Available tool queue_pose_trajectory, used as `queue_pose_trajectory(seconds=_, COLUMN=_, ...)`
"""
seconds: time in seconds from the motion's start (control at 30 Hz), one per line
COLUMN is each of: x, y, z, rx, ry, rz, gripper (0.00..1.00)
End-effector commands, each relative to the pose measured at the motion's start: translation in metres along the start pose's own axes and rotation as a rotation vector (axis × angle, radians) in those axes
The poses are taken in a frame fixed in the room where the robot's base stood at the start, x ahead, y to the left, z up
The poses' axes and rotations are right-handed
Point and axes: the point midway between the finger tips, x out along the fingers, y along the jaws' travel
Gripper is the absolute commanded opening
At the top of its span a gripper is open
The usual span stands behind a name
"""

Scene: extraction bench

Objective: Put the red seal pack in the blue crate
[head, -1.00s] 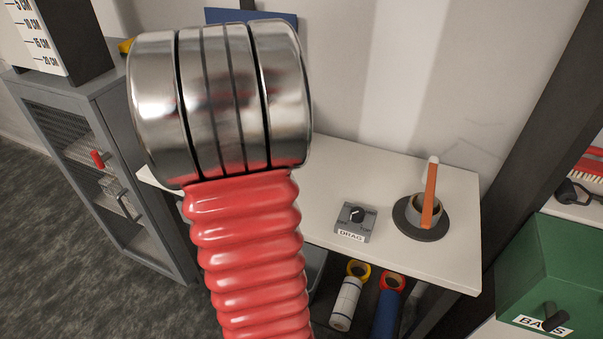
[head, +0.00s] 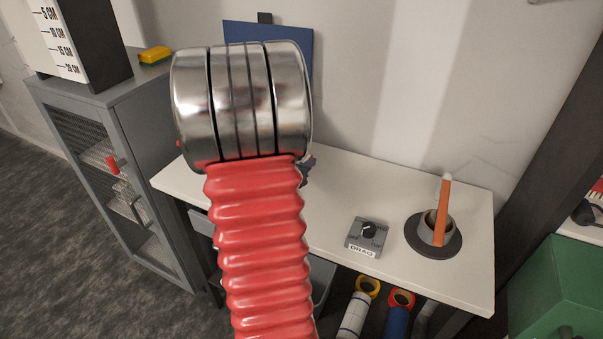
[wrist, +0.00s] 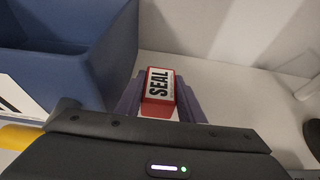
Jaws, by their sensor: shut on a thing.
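The red seal pack (wrist: 158,92) has a white label reading SEAL. In the wrist view it sits between the two purple fingers of my gripper (wrist: 160,100), which is shut on it. The blue crate (wrist: 95,60) stands just left of the pack in the wrist view, its open inside partly in view and a white label on its front. The pack is outside the crate, over the white tabletop; I cannot tell if it touches the top. In the head view my red ribbed arm hides the pack, and I cannot make out the crate there.
The white bench (head: 360,190) holds a grey DRAG dial box (head: 367,236) and a dark round stand with an orange-handled tool (head: 441,215). A blue panel (head: 295,45) is at the wall behind my arm. A grey cabinet (head: 100,130) stands left, a green box (head: 560,290) right.

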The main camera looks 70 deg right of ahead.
Motion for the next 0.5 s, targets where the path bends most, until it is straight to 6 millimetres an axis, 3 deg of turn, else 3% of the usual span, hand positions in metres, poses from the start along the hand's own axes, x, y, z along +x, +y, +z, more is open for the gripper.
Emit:
queue_pose_trajectory(seconds=0.2, x=0.002, y=0.000, z=-0.004, rx=-0.001, ry=0.001, rz=-0.001, gripper=0.08)
queue_pose_trajectory(seconds=0.5, x=0.014, y=-0.001, z=-0.033, rx=-0.002, ry=0.002, rz=-0.002, gripper=0.08)
